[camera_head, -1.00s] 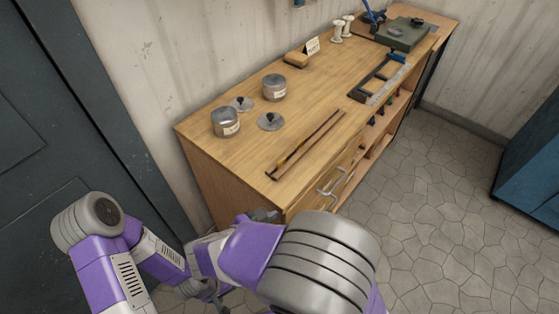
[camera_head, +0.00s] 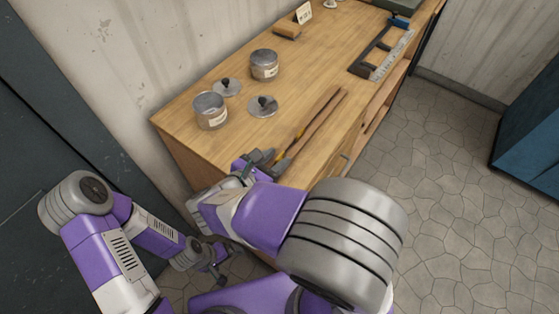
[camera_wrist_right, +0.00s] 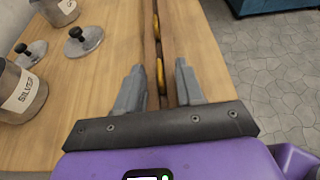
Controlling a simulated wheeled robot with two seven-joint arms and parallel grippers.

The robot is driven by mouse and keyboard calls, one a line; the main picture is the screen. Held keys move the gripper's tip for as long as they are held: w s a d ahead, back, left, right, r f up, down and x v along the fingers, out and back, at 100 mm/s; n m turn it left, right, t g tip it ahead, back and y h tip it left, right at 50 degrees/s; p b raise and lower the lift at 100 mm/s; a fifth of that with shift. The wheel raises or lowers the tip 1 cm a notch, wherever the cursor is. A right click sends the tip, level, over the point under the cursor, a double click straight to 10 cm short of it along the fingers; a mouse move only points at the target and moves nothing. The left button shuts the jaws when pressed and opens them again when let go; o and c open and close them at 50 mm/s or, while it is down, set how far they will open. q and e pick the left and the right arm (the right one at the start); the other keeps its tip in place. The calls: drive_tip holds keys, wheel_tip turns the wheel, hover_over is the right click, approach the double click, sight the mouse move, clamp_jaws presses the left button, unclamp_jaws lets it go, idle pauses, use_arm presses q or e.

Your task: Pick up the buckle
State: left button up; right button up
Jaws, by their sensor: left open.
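I cannot make out a buckle for certain in either view. My right gripper (camera_head: 268,158) is at the near end of the bench, by two long brown strips (camera_head: 312,128). In the right wrist view its fingers (camera_wrist_right: 158,85) are open and apart, with the brown strips (camera_wrist_right: 166,40) running between them. Yellow pieces (camera_wrist_right: 160,76) show between the strips; I cannot tell what they are. Two round grey tins (camera_head: 210,111) (camera_head: 264,65) stand on the bench; one reads "SILVER" in the wrist view (camera_wrist_right: 20,98). My left gripper (camera_head: 217,275) is open, low beside the bench, clear of it.
Two grey knobbed lids (camera_head: 262,106) (camera_head: 227,88) lie beside the tins. A dark frame tool (camera_head: 372,52), a metal ruler (camera_head: 392,56) and a wooden block with a card (camera_head: 288,31) lie farther back. The wooden bench (camera_head: 200,80) is clear between them.

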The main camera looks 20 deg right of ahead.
drive_tip(key=shift+w+d, duration=0.1)
clamp_jaws()
idle(0.3)
